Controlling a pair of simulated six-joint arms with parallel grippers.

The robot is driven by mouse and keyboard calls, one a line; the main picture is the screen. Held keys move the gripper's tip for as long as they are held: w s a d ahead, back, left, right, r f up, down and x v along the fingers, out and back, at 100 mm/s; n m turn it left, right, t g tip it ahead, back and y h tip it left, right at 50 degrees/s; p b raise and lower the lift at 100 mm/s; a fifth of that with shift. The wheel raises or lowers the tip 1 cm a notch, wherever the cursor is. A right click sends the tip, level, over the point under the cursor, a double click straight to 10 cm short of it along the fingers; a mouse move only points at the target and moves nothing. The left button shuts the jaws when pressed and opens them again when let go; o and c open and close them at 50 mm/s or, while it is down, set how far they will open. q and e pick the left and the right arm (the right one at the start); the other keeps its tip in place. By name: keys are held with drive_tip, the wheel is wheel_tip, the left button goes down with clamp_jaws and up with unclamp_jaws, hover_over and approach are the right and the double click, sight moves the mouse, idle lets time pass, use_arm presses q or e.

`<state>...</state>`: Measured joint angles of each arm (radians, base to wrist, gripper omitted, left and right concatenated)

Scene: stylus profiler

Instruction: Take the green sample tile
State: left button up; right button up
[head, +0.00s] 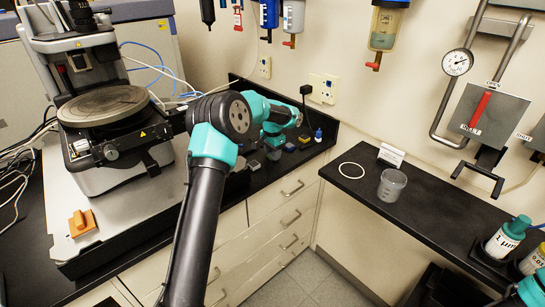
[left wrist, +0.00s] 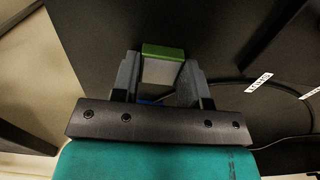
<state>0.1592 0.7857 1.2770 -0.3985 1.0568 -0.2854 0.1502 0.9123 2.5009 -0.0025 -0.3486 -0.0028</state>
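The green sample tile (left wrist: 163,51) shows in the left wrist view as a green strip with a pale whitish face below it. It lies between the two fingers of my left gripper (left wrist: 160,68). The fingers are apart and flank the tile closely. I cannot tell whether they press on it or whether it is lifted. In the head view my left arm reaches over the back counter, and its own links hide the fingertips; I cannot make out the green tile there. My right gripper is in neither view.
Small coloured blocks (head: 290,148) and a blue-capped bottle (head: 318,135) stand near my left wrist. The profiler (head: 103,106) stands at left, with an orange block (head: 82,222) before it. The right counter holds a clear cup (head: 391,185) and a white ring (head: 351,170).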

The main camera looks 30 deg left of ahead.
use_arm(q)
drive_tip(key=c, duration=0.4)
drive_tip(key=shift+r, duration=0.2)
drive_tip(key=shift+r, duration=1.4)
drive_tip(key=shift+s+d+r, duration=0.1)
drive_tip(key=shift+s+r, duration=0.05)
drive_tip(key=shift+r, duration=0.05)
drive_tip(key=s+d, duration=0.2)
drive_tip(key=s, duration=0.2)
drive_tip(key=s+d+r, duration=0.1)
drive_tip(key=s+d, duration=0.2)
drive_tip(key=s, duration=0.2)
drive_tip(key=s+d, duration=0.3)
drive_tip(key=s, duration=0.1)
drive_tip(key=shift+s+d+r, duration=0.1)
drive_tip(key=shift+s+r, duration=0.05)
drive_tip(key=shift+r, duration=0.05)
drive_tip(key=shift+o, duration=1.3)
clamp_jaws()
